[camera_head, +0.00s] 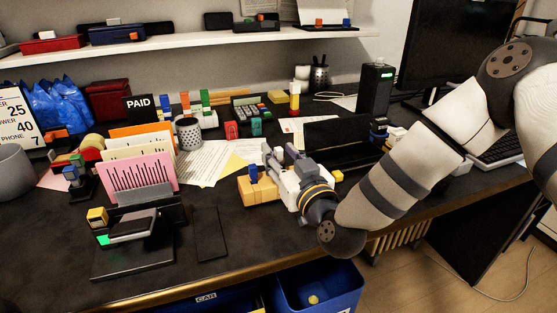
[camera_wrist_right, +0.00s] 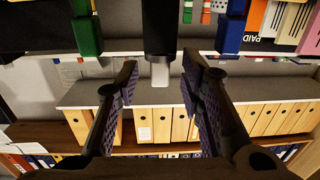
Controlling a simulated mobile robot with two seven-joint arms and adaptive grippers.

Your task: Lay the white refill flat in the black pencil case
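My right gripper (camera_head: 278,160) is low over the desk, right of the middle in the head view. In the right wrist view its two fingers (camera_wrist_right: 158,65) stand apart with a clear gap. A dark bar with a pale grey-white end (camera_wrist_right: 160,73) shows between the fingertips; I cannot tell whether it is the refill, and neither finger visibly touches it. A black, open-looking case (camera_head: 337,134) stands just behind and right of the gripper, likely the pencil case; its inside is mostly hidden. I cannot make out the white refill for certain. My left gripper is not in view.
A yellow box (camera_head: 258,191) with blue pieces stands close left of the gripper. A pink card holder (camera_head: 140,172), a mesh cup (camera_head: 188,134) and papers (camera_head: 205,160) are further left. A black speaker-like box (camera_head: 375,90) stands behind. The front left desk has free room.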

